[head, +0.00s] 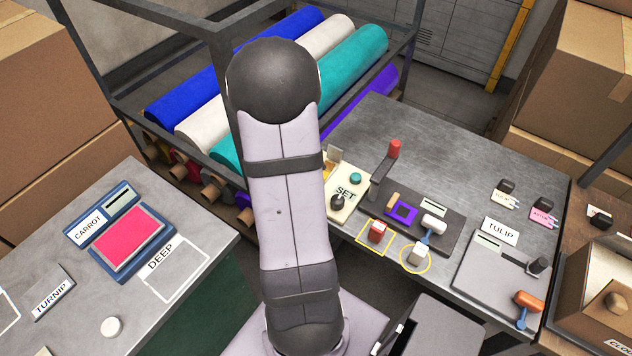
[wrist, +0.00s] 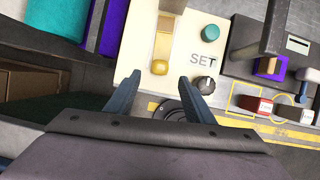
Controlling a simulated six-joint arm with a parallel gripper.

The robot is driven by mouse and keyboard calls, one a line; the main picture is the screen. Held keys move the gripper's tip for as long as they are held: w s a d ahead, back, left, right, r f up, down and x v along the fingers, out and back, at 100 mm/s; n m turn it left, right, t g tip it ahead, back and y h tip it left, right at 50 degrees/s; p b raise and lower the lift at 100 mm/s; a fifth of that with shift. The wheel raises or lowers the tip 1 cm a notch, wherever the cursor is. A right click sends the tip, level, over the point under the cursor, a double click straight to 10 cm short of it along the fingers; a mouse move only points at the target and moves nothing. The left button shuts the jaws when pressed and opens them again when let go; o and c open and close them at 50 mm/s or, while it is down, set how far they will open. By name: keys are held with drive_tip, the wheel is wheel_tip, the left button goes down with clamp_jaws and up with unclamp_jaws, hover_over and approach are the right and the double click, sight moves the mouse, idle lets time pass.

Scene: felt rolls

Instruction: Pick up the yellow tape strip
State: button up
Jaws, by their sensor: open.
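A yellow piece also shows at the panel's back edge in the head view (head: 334,155), partly behind my arm. My gripper (wrist: 160,80) is open, its fingers pointing toward the yellow piece. A small round yellow spot lies at its near end, between the fingertips. Nothing is held. In the head view my gripper is hidden behind my arm.
A teal button (wrist: 210,32) and a dark knob (wrist: 205,86) sit right of the yellow piece. A dark tray (head: 455,232) with a red-topped post (head: 394,149) stands beside the panel. Felt rolls (head: 345,70) lie on the rack behind. A red-and-white block (head: 377,232) sits at the front.

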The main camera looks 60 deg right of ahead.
drive_tip(key=shift+b+x, duration=0.8)
drive_tip(key=shift+x, duration=1.75)
drive_tip(key=shift+d, duration=0.1)
drive_tip(key=shift+c, duration=0.5)
clamp_jaws()
wheel_tip(320, 180, up, 10)
drive_tip(key=p, duration=0.5)
